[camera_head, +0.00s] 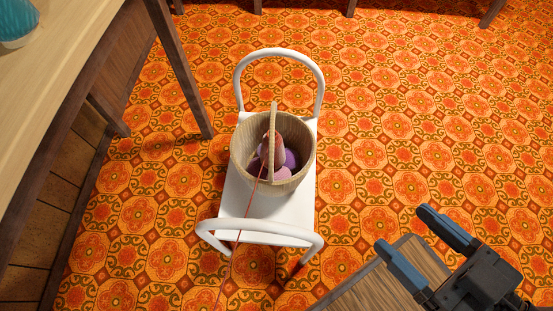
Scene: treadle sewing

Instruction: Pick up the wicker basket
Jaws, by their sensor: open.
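The wicker basket (240,163) stands upright on a white seat near the middle of the head view. It is round and tan, with one arched handle (274,125) rising over its opening. Several pink and purple balls, seemingly yarn, lie inside (290,160). A thin red strand runs from the basket over its rim and down past the seat's front. My gripper (406,236) is at the lower right, open and empty. It is well apart from the basket, to its right and nearer the bottom of the picture.
The white chair (265,212) has curved rails at its far and near ends. A wooden table (70,50) with dark legs stands at the left, with a teal object (17,22) on it. A wooden surface (375,285) lies below my gripper. Patterned orange floor (420,120) is open at the right.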

